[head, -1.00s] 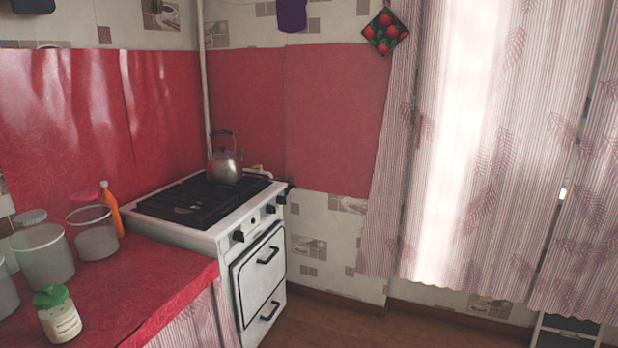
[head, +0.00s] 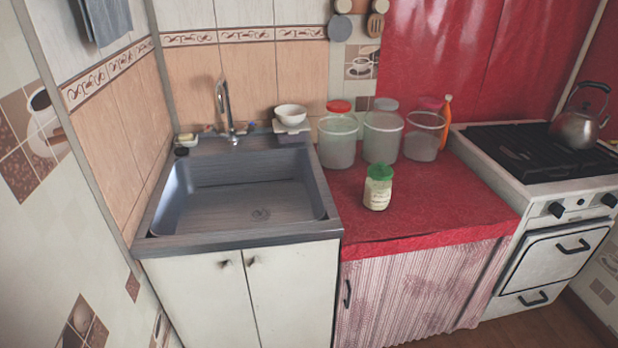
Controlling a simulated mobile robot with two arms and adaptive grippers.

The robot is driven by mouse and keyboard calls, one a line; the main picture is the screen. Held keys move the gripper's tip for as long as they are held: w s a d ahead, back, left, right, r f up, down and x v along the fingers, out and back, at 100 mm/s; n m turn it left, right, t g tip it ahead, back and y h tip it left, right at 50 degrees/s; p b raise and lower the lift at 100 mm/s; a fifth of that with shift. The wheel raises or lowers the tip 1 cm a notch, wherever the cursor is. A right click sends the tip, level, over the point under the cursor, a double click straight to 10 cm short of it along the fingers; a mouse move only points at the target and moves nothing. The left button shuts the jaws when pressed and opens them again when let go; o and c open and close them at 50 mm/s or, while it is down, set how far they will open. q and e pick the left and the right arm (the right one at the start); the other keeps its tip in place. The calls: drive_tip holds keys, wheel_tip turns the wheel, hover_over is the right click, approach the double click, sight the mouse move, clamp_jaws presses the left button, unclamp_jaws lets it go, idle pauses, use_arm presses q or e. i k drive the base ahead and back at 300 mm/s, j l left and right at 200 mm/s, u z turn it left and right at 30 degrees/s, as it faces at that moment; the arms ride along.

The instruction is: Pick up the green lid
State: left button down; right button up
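The green lid (head: 380,172) sits on top of a small pale jar (head: 377,194) with a label. The jar stands upright on the red oilcloth counter (head: 430,205), near its front left part and to the right of the sink. Neither of my grippers shows in the head view.
Several large clear containers stand behind the jar, one with a red lid (head: 339,106). An orange bottle (head: 445,122) is beside them. The sink (head: 240,200) is at left, the stove (head: 530,160) with a kettle (head: 578,125) at right. The counter around the jar is clear.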

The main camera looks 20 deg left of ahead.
sight(380, 171)
drive_tip(key=u, duration=0.3)
drive_tip(key=i+l+u, duration=0.1)
drive_tip(key=i+l, duration=0.25)
drive_tip(key=i+l+u, duration=0.1)
drive_tip(key=i+l, duration=0.2)
drive_tip(key=l, duration=0.25)
